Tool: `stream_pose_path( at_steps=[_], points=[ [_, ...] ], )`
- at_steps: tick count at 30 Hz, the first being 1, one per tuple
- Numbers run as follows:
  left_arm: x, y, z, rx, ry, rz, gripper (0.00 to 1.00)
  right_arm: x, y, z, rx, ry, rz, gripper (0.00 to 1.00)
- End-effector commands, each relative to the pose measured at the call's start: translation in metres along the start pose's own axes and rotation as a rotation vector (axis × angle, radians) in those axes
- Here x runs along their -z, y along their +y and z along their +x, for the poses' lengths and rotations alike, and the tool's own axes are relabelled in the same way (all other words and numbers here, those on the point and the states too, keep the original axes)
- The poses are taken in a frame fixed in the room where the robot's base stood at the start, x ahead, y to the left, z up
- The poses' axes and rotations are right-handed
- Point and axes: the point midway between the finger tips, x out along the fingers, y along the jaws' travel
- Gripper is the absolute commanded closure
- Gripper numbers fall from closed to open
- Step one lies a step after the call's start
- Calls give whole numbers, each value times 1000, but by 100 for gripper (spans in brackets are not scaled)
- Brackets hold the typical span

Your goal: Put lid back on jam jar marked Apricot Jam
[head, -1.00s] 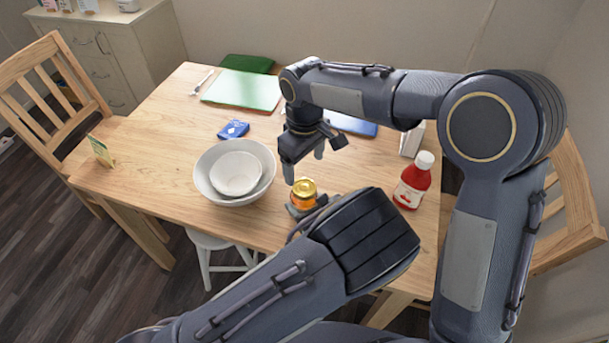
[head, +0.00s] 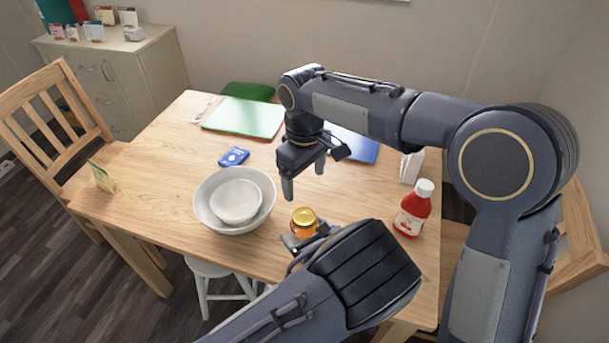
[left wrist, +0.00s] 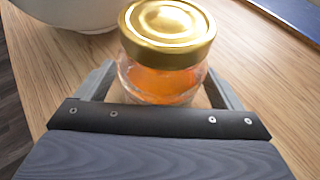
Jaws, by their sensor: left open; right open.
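The jam jar (head: 304,228) stands upright on the table, with orange contents and a gold lid (head: 304,215) sitting on its top. In the left wrist view the jar (left wrist: 158,82) and its gold lid (left wrist: 168,30) are close up; no label text is readable. My left gripper (left wrist: 165,95) is open, its fingers on either side of the jar's lower part; contact cannot be told. My right gripper (head: 304,180) is open and empty, pointing down above the table, just behind and above the jar, apart from the lid.
Nested white bowls (head: 236,200) stand left of the jar. A red sauce bottle (head: 413,208) stands to the right. A blue packet (head: 233,156), a green mat (head: 245,117) and a blue mat (head: 352,144) lie farther back on the table (head: 165,180).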

Motion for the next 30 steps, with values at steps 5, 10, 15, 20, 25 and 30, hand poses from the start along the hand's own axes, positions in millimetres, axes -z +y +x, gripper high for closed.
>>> stream_pose_path(
  at_steps=[5, 10, 15, 20, 25, 30],
  points=[
    [0, 0, -4, 2, 1, -1, 12, 0, 0, 1, 0, 0, 0, 21],
    [1, -1, -29, 4, 1, -1, 12, 0, 0, 4, 0, 0, 0, 21],
    [1, -1, -58, 4, 1, 0, 12, 0, 0, 6, 0, 0, 0, 21],
    [0, -1, -74, 2, 1, -1, 12, 0, 0, 7, 0, 0, 0, 21],
    [0, 0, -78, 0, 0, 0, 12, 0, 0, 7, 0, 0, 0, 21],
    [0, 0, -78, 0, 0, 0, 12, 0, 0, 7, 0, 0, 0, 21]
  ],
)
